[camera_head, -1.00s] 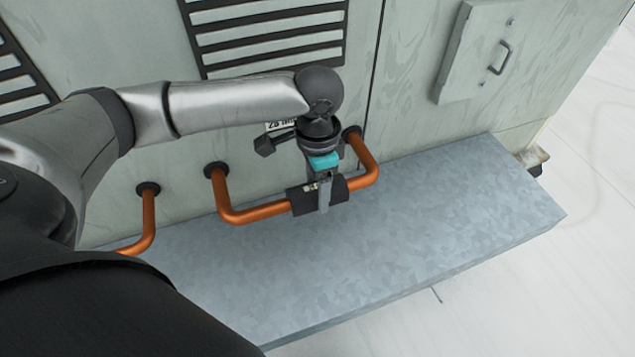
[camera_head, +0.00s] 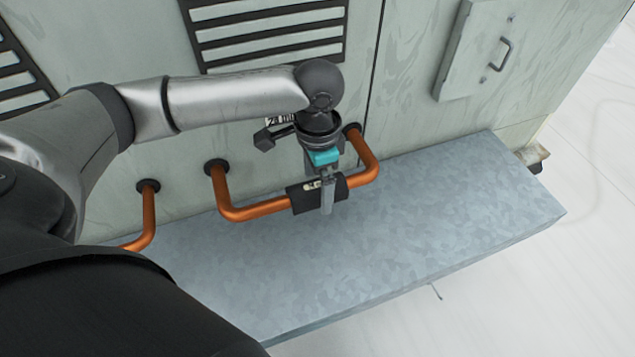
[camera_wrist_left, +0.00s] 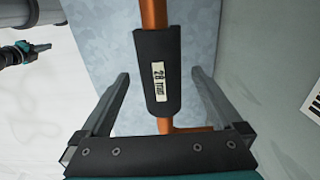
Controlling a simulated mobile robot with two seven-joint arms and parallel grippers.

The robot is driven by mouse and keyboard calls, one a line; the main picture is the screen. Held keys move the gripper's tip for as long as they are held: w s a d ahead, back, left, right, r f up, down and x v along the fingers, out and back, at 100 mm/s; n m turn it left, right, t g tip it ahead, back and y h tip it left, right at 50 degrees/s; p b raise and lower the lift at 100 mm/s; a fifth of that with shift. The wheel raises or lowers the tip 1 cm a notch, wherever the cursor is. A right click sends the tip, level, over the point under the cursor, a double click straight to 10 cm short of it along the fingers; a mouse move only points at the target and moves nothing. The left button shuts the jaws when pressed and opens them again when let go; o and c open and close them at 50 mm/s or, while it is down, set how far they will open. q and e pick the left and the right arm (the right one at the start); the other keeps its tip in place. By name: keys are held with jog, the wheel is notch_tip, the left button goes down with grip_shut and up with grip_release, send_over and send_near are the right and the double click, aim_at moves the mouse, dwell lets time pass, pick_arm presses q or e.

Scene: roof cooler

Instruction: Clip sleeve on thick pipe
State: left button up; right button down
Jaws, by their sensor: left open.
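The black sleeve (camera_head: 303,197) sits on the front run of the copper pipe loop (camera_head: 256,211). In the left wrist view the sleeve (camera_wrist_left: 158,70) lies along the pipe (camera_wrist_left: 154,14), which comes out at both ends. It carries a pale label that seems to read 28 mm. Its underside is hidden. My left gripper (camera_head: 327,203) is at the sleeve. In the wrist view its fingers (camera_wrist_left: 160,78) are spread, one on each side, with gaps to the sleeve. My right gripper (camera_wrist_left: 30,50) shows small at the wrist view's upper left; its jaw state is unclear.
A second copper pipe (camera_head: 149,220) stands to the left. A grey metal ledge (camera_head: 430,210) runs below the pipes, clear on the right. Behind is the pale cabinet wall (camera_head: 410,60) with louvres (camera_head: 265,35) and a handled panel (camera_head: 480,55). A wall label is partly hidden behind my left wrist.

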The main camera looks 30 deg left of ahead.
pick_arm(q)
notch_tip(320, 180, up, 15)
jog(key=p, duration=0.1)
jog(key=shift+f, duration=0.15)
dwell(0.5)
